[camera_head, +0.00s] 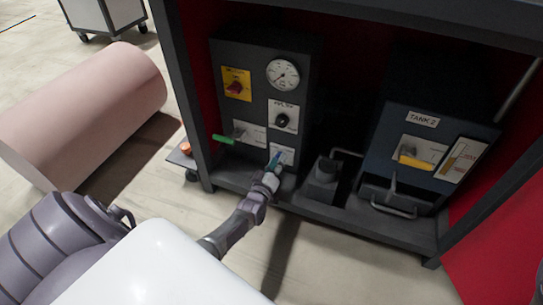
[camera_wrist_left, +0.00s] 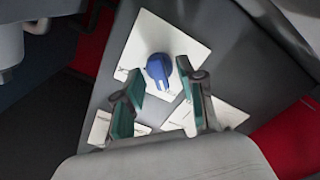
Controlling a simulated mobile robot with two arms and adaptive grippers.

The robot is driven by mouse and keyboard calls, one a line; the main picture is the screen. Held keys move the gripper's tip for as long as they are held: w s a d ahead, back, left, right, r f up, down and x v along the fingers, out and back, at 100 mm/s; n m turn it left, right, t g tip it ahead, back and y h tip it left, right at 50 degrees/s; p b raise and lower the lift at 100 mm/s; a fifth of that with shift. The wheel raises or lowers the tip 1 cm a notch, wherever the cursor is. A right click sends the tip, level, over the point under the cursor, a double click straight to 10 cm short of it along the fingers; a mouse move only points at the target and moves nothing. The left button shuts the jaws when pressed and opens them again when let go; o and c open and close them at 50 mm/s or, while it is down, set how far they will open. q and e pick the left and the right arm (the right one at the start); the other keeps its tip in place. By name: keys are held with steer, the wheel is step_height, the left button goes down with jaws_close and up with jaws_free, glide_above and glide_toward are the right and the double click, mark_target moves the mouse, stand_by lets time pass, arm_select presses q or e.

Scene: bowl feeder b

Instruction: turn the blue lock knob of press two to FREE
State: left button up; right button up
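The blue lock knob (camera_wrist_left: 158,69) sits on a white plate (camera_wrist_left: 188,47) in the left wrist view, with a pale mark on its lower edge. The plate's lettering is too small to read. My left gripper (camera_wrist_left: 160,76) is open, its two green fingers on either side of the knob in the picture. Gaps show between fingers and knob, and I cannot tell how deep the fingers reach. My right gripper is out of view.
The panel also carries a gauge (camera_head: 283,75), a red switch (camera_head: 236,87), a black knob (camera_head: 282,120) and a green lever (camera_head: 223,139) sticking out left. A TANK 2 box (camera_head: 422,120) with a yellow handle stands right. Dark frame posts flank the bay.

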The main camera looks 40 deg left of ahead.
arm_select(q)
steer(key=v, duration=1.1)
steer(key=shift+s, duration=0.2)
steer(key=shift+d, duration=0.1)
